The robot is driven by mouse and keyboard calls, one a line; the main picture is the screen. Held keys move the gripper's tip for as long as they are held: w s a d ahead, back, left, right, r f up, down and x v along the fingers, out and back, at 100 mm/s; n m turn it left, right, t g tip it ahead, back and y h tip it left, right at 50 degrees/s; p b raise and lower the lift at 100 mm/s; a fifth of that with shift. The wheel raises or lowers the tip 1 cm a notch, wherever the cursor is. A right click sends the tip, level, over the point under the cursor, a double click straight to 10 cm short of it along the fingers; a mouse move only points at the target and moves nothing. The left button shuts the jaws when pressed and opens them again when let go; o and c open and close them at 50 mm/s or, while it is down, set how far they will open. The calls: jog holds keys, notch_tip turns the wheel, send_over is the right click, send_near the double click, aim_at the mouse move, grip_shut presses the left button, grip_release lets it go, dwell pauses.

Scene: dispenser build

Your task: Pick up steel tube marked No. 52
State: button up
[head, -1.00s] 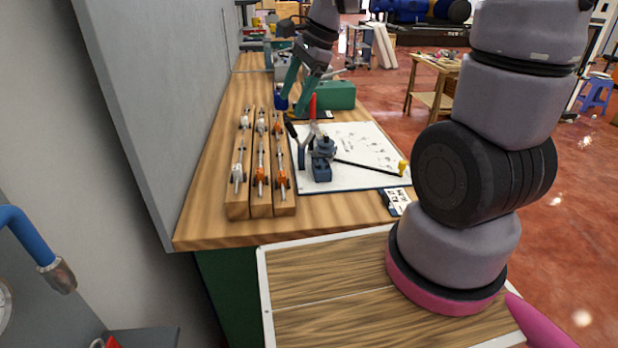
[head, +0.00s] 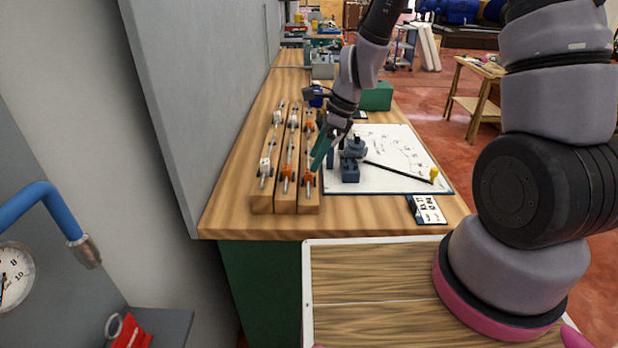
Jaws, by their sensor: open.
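Three wooden blocks lie side by side on the bench: a left block (head: 262,203), a middle block (head: 286,204) and a right block (head: 310,204). Several thin steel tubes (head: 290,150) lie along them, with white or orange fittings. No number is readable at this size, so I cannot tell which tube is No. 52. My gripper (head: 318,160), with green fingers, is open beside the right block, close to an orange fitting (head: 309,178). It points down, and I cannot tell whether it touches anything. It hides part of the right block's row.
A blue vise-like fixture (head: 350,165) stands just right of my gripper on a white sheet (head: 400,150). A black rod with a yellow end (head: 434,174) lies across the sheet. A green box (head: 377,97) stands behind. A grey wall panel (head: 195,110) borders the left.

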aim_at(308, 171)
jog(key=x, duration=0.4)
jog(key=shift+w+f, duration=0.15)
grip_shut()
